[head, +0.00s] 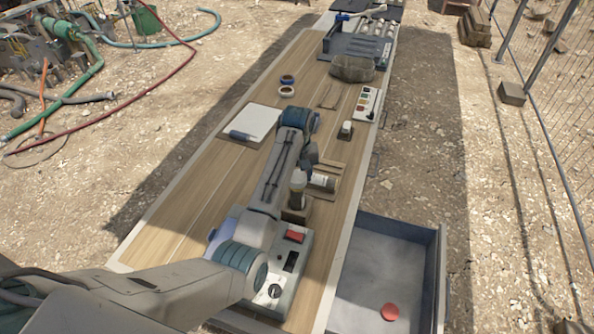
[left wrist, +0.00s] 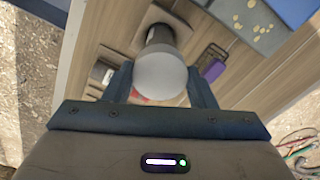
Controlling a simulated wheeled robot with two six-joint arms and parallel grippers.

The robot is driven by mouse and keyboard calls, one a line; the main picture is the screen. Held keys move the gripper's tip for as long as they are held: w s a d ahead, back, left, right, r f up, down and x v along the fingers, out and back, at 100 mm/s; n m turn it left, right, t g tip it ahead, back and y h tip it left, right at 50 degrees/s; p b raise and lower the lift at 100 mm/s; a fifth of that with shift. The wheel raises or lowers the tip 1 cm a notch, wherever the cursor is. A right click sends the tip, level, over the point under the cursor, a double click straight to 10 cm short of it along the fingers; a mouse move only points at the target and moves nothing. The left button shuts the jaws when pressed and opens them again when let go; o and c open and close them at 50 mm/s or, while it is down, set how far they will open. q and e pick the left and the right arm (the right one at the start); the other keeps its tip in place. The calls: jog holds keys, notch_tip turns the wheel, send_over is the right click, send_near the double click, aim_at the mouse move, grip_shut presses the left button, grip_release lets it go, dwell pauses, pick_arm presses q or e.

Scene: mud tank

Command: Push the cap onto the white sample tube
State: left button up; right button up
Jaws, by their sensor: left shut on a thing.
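My left gripper (left wrist: 162,80) is shut on a pale, round-topped thing (left wrist: 160,75) that looks like the cap. A dark grey cylinder (left wrist: 160,34) shows just beyond it. I cannot tell whether they touch. In the head view a dark and yellowish upright tube (head: 297,188) stands on a small brown block (head: 295,214), close to the left gripper. The left fingers are mostly hidden there by my arm. My right gripper is not in view.
A bottle with a white label (head: 322,181) lies beside the tube. A control box (head: 290,262) with a red switch is nearer. A white sheet (head: 255,120) lies at the left edge.

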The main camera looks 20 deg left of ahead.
pick_arm(q)
jog(key=shift+a, duration=0.1)
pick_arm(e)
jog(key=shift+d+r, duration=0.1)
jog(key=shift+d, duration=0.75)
pick_arm(q)
jog(key=shift+f, duration=0.1)
jog(key=shift+f, duration=0.3)
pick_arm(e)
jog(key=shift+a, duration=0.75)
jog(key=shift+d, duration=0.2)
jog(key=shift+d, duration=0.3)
pick_arm(q)
jog(key=shift+f, duration=0.1)
jog(key=shift+f, duration=0.2)
